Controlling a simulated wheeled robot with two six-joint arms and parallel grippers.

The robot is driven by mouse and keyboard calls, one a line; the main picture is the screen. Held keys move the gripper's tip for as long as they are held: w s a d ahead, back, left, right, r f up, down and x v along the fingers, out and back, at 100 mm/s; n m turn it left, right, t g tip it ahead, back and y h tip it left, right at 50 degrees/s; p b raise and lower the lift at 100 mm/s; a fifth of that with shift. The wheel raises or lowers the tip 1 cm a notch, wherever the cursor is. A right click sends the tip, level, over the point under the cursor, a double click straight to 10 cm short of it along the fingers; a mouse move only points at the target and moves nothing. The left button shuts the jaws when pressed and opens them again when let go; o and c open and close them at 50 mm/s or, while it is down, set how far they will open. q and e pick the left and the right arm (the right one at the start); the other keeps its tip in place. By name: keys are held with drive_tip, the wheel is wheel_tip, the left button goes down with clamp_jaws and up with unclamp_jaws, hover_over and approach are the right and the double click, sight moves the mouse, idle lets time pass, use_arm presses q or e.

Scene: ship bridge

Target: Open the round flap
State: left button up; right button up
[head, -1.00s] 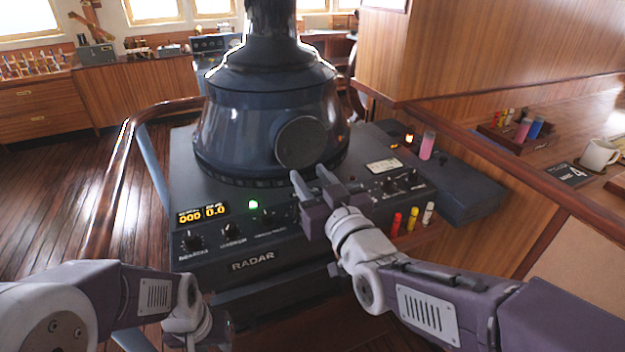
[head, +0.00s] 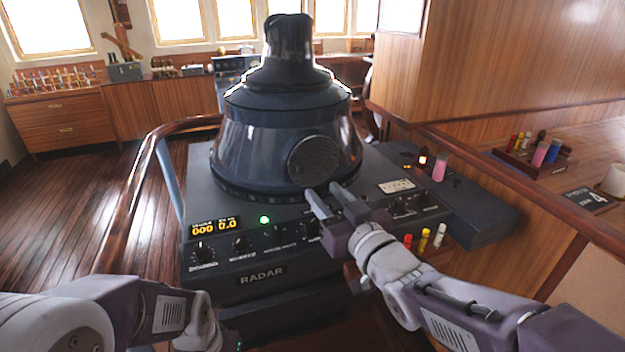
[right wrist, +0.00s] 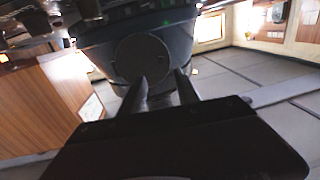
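The round flap (head: 314,161) is a dark disc on the front of the blue-grey radar hood (head: 245,140), and it lies flat against the hood. It also shows in the right wrist view (right wrist: 142,57), beyond my fingers. My right gripper (head: 323,190) is open and empty, its two fingers pointing at the lower edge of the flap. In the head view the fingertips overlap the hood just below the flap; I cannot tell whether they touch. My left arm is at the lower left, and its gripper fingers are hidden or out of the picture.
The radar console (head: 262,277) carries knobs, a lit display and a green lamp below the hood. A wooden handrail (head: 135,190) curves around the left. Coloured cylinders (head: 424,241) stand at the console's right front. A mug (head: 615,180) stands on the right counter.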

sight(302, 170)
drive_tip(key=x, duration=0.9)
drive_tip(key=shift+w+a+p, duration=0.2)
drive_tip(key=shift+p, duration=0.1)
clamp_jaws()
idle(0.9)
